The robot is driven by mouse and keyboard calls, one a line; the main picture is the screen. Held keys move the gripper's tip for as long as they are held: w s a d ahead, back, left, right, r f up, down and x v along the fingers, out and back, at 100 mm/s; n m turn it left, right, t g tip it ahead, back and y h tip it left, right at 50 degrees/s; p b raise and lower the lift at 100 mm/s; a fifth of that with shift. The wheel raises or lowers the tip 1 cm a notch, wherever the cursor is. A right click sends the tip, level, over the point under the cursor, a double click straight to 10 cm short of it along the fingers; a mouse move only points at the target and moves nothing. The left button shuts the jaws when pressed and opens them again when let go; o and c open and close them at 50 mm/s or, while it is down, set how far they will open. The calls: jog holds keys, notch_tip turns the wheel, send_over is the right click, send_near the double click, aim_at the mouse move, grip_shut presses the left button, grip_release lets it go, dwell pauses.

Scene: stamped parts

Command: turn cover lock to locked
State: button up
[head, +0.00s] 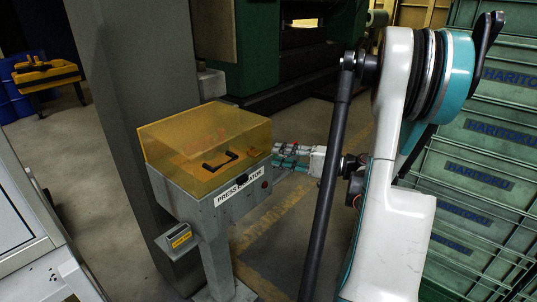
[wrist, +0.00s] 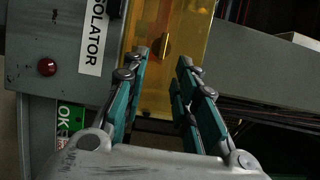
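The isolator box has a clear yellow cover (head: 205,135), which looks closed; the cover also shows in the wrist view (wrist: 188,28). A small dark knob (head: 242,179) sits on the front by the "PRESS ISOLATOR" label. I cannot tell for sure that it is the cover lock or how it is turned. My gripper (head: 277,152) is at the right side of the box, at about cover height. In the wrist view the teal fingers (wrist: 162,58) are apart with nothing between them, and the yellow cover lies behind them. Touching cannot be told.
A black handle (head: 220,160) shows at the cover. A grey pillar (head: 140,80) stands behind the box. Green crates (head: 480,130) are stacked at the right.

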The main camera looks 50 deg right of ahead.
jog(key=v, duration=0.6)
jog(key=shift+s, duration=0.2)
jog(key=shift+d, duration=0.15)
